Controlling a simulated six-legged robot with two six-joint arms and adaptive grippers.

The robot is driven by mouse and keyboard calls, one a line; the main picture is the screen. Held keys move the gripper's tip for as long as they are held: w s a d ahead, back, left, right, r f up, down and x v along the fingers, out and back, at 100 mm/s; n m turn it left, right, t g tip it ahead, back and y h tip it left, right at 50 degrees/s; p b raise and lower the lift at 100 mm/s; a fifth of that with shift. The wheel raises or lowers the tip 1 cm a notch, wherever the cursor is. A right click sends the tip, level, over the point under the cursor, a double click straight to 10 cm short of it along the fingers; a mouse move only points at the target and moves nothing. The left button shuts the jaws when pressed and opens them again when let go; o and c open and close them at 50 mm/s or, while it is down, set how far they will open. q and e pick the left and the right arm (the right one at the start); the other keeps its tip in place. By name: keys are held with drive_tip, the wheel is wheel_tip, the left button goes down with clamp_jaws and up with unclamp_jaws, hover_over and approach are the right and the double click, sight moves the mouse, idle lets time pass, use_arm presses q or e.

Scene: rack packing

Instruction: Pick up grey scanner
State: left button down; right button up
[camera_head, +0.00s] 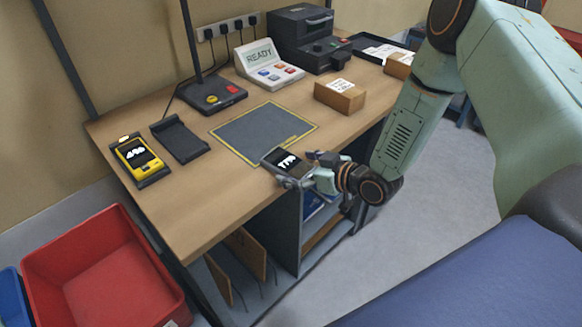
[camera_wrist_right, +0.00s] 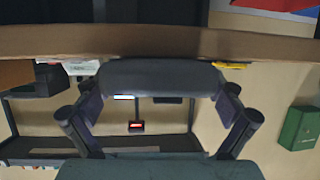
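The grey scanner (camera_head: 284,161), with a dark screen showing white characters, is at the front edge of the table, near the lower right corner of the dark mat. My right gripper (camera_head: 303,172) is shut on it from the front side. In the right wrist view the scanner's dark grey body (camera_wrist_right: 160,78) spans the space between the two fingers of the gripper (camera_wrist_right: 160,100). I cannot tell whether the scanner still touches the table. My left gripper is not in view.
The table (camera_head: 190,205) also holds a yellow scanner (camera_head: 136,152) in a dark cradle, an empty cradle (camera_head: 180,139), a yellow-edged mat (camera_head: 262,130), a READY panel (camera_head: 270,68), a printer (camera_head: 306,38) and a cardboard box (camera_head: 340,96). A red bin (camera_head: 103,270) stands lower left.

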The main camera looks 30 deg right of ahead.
drive_tip(key=shift+w+d+f, duration=0.1)
drive_tip(key=shift+w+f, duration=0.05)
drive_tip(key=c, duration=1.2)
drive_tip(key=shift+c, duration=0.5)
